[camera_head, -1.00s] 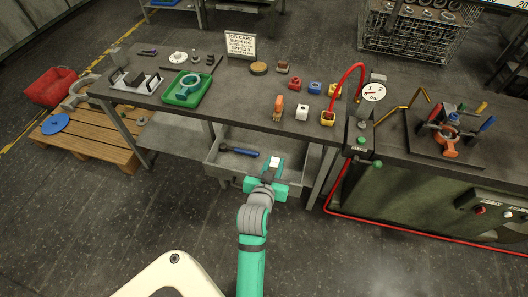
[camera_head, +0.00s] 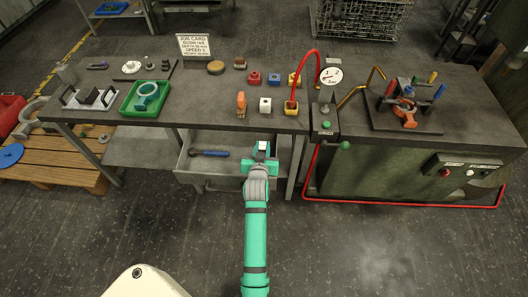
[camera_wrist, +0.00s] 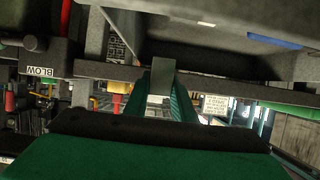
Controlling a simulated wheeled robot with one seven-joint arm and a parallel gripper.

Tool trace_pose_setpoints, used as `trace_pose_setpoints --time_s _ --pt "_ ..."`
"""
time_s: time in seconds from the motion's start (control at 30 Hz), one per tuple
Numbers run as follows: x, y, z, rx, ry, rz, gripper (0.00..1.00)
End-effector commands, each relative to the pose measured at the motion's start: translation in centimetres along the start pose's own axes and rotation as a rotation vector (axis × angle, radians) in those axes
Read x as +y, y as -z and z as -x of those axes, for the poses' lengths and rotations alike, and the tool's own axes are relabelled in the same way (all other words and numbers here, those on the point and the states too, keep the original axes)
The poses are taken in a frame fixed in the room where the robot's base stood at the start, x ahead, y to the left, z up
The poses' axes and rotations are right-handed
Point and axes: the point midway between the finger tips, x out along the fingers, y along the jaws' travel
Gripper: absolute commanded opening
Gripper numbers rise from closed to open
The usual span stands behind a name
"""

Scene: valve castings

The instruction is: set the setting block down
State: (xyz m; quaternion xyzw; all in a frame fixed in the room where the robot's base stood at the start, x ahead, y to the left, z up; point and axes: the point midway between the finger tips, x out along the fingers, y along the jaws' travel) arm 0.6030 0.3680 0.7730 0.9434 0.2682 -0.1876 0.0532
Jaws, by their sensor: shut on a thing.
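The setting block (camera_wrist: 162,76) is a small plain grey block, seen in the wrist view between the green fingers of my gripper (camera_wrist: 165,95). In the head view the block shows as a small pale top (camera_head: 262,145) at the tip of my gripper (camera_head: 261,157). My gripper is shut on it, in front of the workbench (camera_head: 215,122) and over or beside the right end of the open grey drawer (camera_head: 228,182). The exact height over the drawer is hard to tell. The fingers hide the block's lower part.
A blue-handled tool (camera_head: 210,153) lies in the drawer. A red hose (camera_head: 296,72) and gauge (camera_head: 331,75) rise further right.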

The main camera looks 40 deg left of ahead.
Motion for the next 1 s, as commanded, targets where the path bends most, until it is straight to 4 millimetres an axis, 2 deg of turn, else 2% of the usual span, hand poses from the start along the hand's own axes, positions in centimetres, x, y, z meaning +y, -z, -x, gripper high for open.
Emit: trace_pose_setpoints --time_s 0.17,0.3,0.4,1.0 --pt "0.5 -0.4 -0.9 0.003 -0.002 -0.001 0.00" --pt "0.6 -2.4 -1.6 -0.001 -0.004 -0.002 0.00" --pt "0.6 -3.1 -1.9 0.002 -0.005 -0.002 0.00" --pt "0.6 -3.9 -2.2 0.003 -0.004 -0.002 0.00"
